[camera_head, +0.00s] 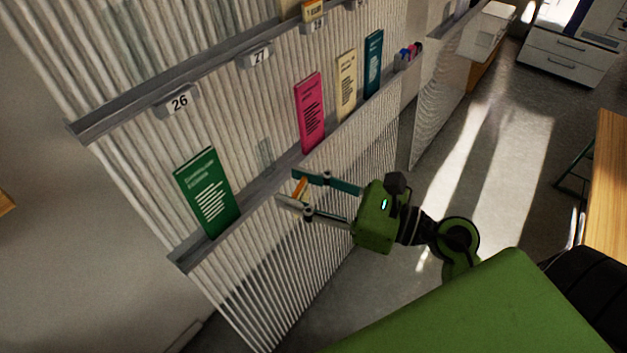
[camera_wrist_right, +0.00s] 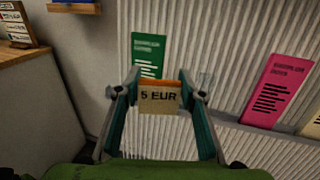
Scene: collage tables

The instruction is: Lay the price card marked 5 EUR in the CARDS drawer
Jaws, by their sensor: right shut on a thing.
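The price card marked 5 EUR (camera_wrist_right: 159,98) is cream with an orange top edge. My right gripper (camera_wrist_right: 160,88) is shut on it, with a finger on each side of the card. In the head view the right gripper (camera_head: 290,187) is in front of the lower rack ledge, between the green and pink booklets. There the card (camera_head: 300,187) shows as a small orange and pale piece between the fingertips. My left gripper is not in view. I see no drawer marked CARDS.
A ribbed wall rack has ledges with number tags 26 (camera_head: 179,102) and 27 (camera_head: 258,57). A green booklet (camera_head: 208,193), a pink booklet (camera_head: 310,115), a cream one (camera_head: 346,84) and a teal one (camera_head: 373,65) stand on the lower ledge. A white drawer cabinet (camera_head: 565,60) stands far back right. Floor between is clear.

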